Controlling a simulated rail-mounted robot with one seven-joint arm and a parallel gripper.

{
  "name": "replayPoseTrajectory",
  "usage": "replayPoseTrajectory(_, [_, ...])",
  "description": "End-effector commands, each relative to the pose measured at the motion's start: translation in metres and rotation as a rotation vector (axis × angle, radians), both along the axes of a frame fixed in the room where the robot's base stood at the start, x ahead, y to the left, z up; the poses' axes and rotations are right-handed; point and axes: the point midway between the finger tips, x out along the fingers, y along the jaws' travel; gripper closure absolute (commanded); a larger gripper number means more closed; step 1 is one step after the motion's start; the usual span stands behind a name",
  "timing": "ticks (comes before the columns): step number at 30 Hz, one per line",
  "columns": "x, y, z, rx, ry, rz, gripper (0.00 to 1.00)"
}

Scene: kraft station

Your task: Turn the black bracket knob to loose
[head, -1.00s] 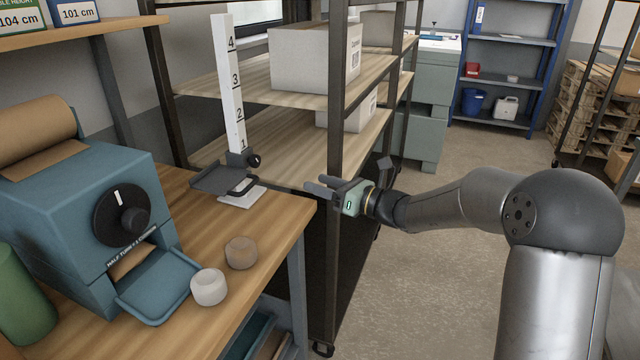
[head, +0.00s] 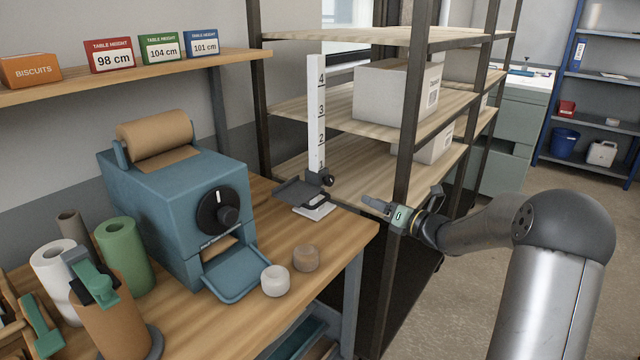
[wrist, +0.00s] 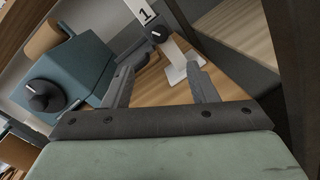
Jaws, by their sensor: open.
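The black bracket knob (head: 327,180) sits on the right side of the black bracket (head: 298,191), low on the white numbered post (head: 317,110). The post stands upright on a white base on the table. The knob also shows in the wrist view (wrist: 159,34), with a white mark on its face, beyond my fingers and between their lines. My gripper (head: 375,207) is open and empty, to the right of the post and apart from the knob. In the wrist view its two fingers (wrist: 160,85) are spread, pointing toward the post.
A blue paper dispenser (head: 185,200) with a larger black dial (head: 217,211) stands left of the post. A metal shelf rack (head: 405,130) with boxes stands close behind my gripper.

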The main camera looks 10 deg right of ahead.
Motion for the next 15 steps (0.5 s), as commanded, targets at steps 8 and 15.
replayPoseTrajectory(8, [0.049, 0.040, 0.001, 0.001, -0.001, 0.005, 0.47])
replayPoseTrajectory(15, [0.089, 0.071, 0.001, 0.001, -0.001, 0.005, 0.47])
